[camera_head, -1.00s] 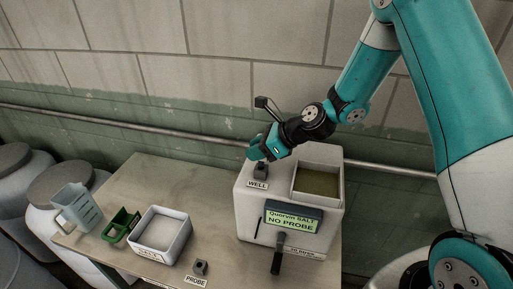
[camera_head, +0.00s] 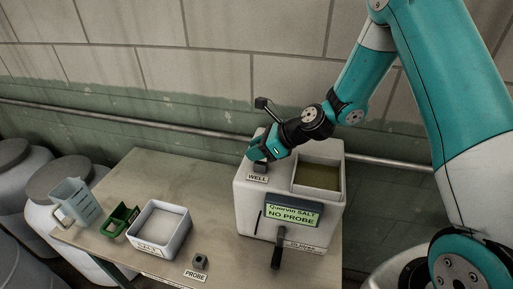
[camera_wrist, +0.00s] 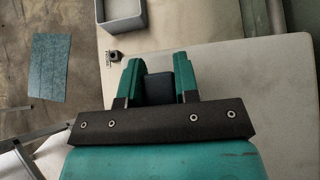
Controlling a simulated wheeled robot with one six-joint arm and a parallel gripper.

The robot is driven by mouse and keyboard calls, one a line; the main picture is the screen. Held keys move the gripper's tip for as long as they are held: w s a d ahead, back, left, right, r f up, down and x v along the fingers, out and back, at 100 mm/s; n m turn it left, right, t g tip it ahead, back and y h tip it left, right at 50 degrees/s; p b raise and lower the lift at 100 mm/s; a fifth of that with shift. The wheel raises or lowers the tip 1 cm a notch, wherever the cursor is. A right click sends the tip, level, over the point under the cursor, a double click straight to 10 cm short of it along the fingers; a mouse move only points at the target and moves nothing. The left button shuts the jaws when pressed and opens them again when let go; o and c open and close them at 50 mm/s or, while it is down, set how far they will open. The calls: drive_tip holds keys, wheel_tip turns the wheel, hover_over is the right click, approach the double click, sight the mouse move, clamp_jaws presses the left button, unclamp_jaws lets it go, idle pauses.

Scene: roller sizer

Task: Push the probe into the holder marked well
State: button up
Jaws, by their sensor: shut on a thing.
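My gripper (camera_head: 257,156) is directly above the dark holder marked WELL (camera_head: 261,169), on the top left of the white machine (camera_head: 250,205). In the wrist view my gripper (camera_wrist: 159,68) is shut on a dark, blocky thing, the probe (camera_wrist: 159,89), held between its two teal fingers. The probe's lower end is hidden, so I cannot tell how deep it sits in the holder. The machine's green display (camera_head: 291,214) reads "Quorvin SALT NO PROBE". Another small holder, marked PROBE (camera_head: 200,262), sits on the table's front and looks empty.
The machine has an open bin (camera_head: 319,177) on its top right and a dark lever (camera_head: 278,252) in front. A white salt tub (camera_head: 159,231), a green scoop (camera_head: 120,220) and a clear jug (camera_head: 77,203) stand on the table (camera_head: 185,180). A wall pipe (camera_head: 150,121) runs behind.

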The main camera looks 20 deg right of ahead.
drive_tip(key=shift+f, duration=0.4)
drive_tip(key=o, duration=1)
drive_tip(key=shift+c, duration=0.2)
drive_tip(key=shift+d+r, duration=0.1)
drive_tip(key=b+v, duration=0.4)
drive_tip(key=v, duration=1.3)
drive_tip(key=shift+r, duration=0.1)
